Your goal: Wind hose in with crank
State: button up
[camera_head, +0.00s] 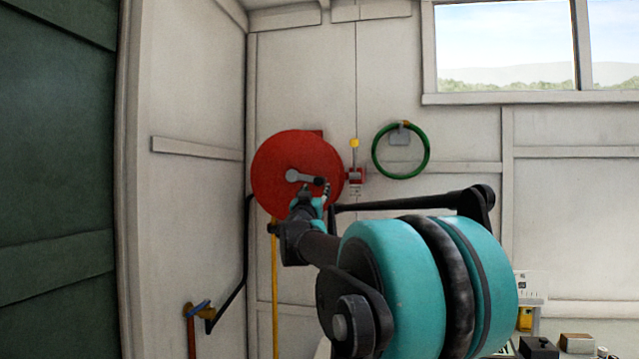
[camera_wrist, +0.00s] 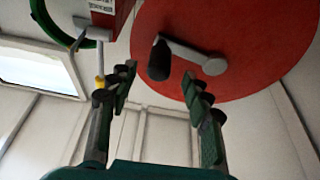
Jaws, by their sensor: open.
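A round red hose reel (camera_head: 283,165) is mounted on the back wall. Its grey crank (camera_head: 304,177) points right from the hub and ends in a dark handle; in the wrist view the crank arm (camera_wrist: 192,54) and dark handle (camera_wrist: 159,61) show against the red disc (camera_wrist: 235,25). A thin yellow hose (camera_head: 275,290) hangs straight down below the reel. My gripper (camera_head: 322,188) is at the handle in the head view. In the wrist view my gripper (camera_wrist: 160,86) is open, its fingers either side of and below the handle. Contact cannot be told.
A green hose loop (camera_head: 401,151) hangs on the wall to the right. A pipe with a blue-handled valve (camera_head: 200,307) is at lower left. Small boxes (camera_head: 538,348) stand at lower right.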

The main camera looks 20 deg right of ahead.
aim_at(320, 181)
jog(key=x, duration=0.7)
jog(key=shift+w+d, duration=0.1)
jog(key=shift+d, duration=0.05)
grip_shut()
